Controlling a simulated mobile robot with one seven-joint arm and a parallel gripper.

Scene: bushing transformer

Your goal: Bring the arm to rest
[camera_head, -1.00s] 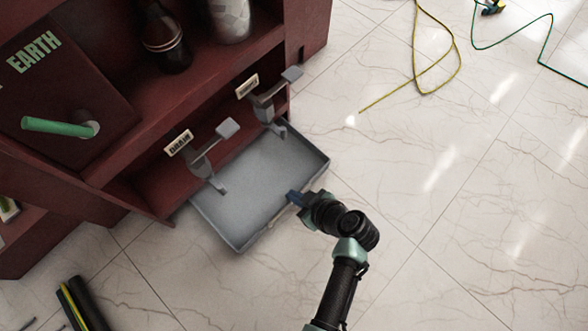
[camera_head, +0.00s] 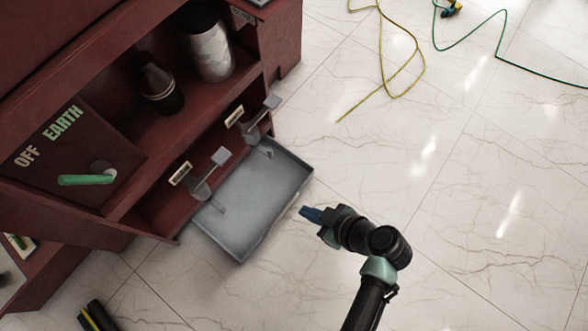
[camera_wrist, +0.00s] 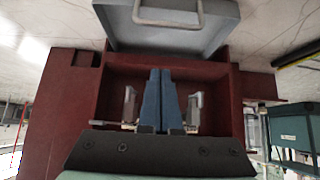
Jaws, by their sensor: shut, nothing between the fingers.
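My gripper (camera_head: 306,212) is shut and empty, with blue fingers. In the head view it is just right of the open grey panel (camera_head: 250,215), apart from it. My black and teal arm reaches up from the bottom of that view. In the wrist view the closed fingers (camera_wrist: 160,72) point toward the dark red cabinet opening, and the grey panel (camera_wrist: 205,42) with its handle lies beyond them.
The dark red cabinet (camera_head: 120,195) stands at left, with a green lever (camera_head: 86,180) beside "OFF" and "EARTH" labels. Two grey levers (camera_head: 205,182) (camera_head: 262,118) stick out above the panel. A yellow cable (camera_head: 418,62) lies on the floor.

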